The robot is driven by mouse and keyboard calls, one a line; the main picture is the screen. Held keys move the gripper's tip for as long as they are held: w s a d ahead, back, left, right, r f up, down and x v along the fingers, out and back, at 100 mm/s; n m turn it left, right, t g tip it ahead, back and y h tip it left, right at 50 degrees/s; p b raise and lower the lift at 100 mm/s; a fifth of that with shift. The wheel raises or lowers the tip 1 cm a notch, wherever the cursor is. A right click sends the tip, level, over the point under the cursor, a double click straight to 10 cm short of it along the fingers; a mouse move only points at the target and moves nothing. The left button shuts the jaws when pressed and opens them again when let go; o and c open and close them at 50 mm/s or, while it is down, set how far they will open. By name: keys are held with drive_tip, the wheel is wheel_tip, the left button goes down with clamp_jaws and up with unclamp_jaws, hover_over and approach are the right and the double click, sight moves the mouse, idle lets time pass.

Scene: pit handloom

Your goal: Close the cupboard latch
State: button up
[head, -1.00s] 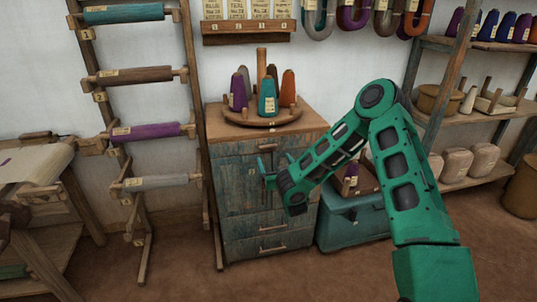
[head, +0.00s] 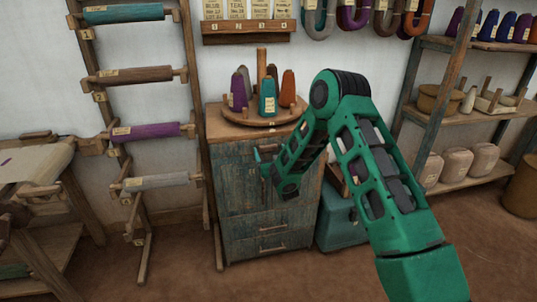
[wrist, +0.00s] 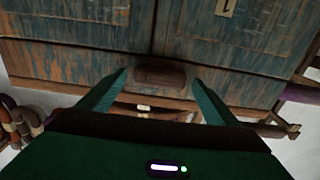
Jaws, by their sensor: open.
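The cupboard (head: 240,195) has a worn blue-grey wooden front and stands against the wall. In the wrist view its front (wrist: 75,45) shows two panels with a dark vertical seam between them. A small brown wooden block (wrist: 160,76), which looks like the latch, lies crosswise at the end of that seam. My gripper (wrist: 160,88) is open, with one green finger on each side of the block and apart from it. In the head view my gripper (head: 263,163) is at the upper front of the cupboard, and my arm hides the latch and part of the right side.
A round rack of thread cones (head: 267,88) stands on the cupboard top. A ladder-like rack with wound rollers (head: 150,131) is to the left. A teal chest (head: 340,220) stands close on the right. The floor in front of the cupboard is clear.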

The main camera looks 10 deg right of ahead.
drive_tip(key=c, duration=1.1)
drive_tip(key=shift+o, duration=0.2)
drive_tip(key=shift+f+n, duration=0.1)
drive_tip(key=shift+n, duration=0.2)
drive_tip(key=n, duration=0.3)
drive_tip(key=shift+f+n, duration=0.3)
drive_tip(key=shift+f, duration=0.05)
drive_tip(key=n, duration=0.4)
drive_tip(key=shift+d+f, duration=0.1)
drive_tip(key=shift+f, duration=0.3)
drive_tip(key=shift+d+f+n, duration=0.15)
drive_tip(key=shift+d+n, duration=0.1)
drive_tip(key=shift+n, duration=1.35)
drive_tip(key=shift+d+f+n, duration=0.15)
drive_tip(key=shift+d+n, duration=0.05)
drive_tip(key=shift+n, duration=1.4)
drive_tip(key=shift+d+f+n, duration=0.15)
drive_tip(key=shift+d+n, duration=0.1)
drive_tip(key=shift+n, duration=1.35)
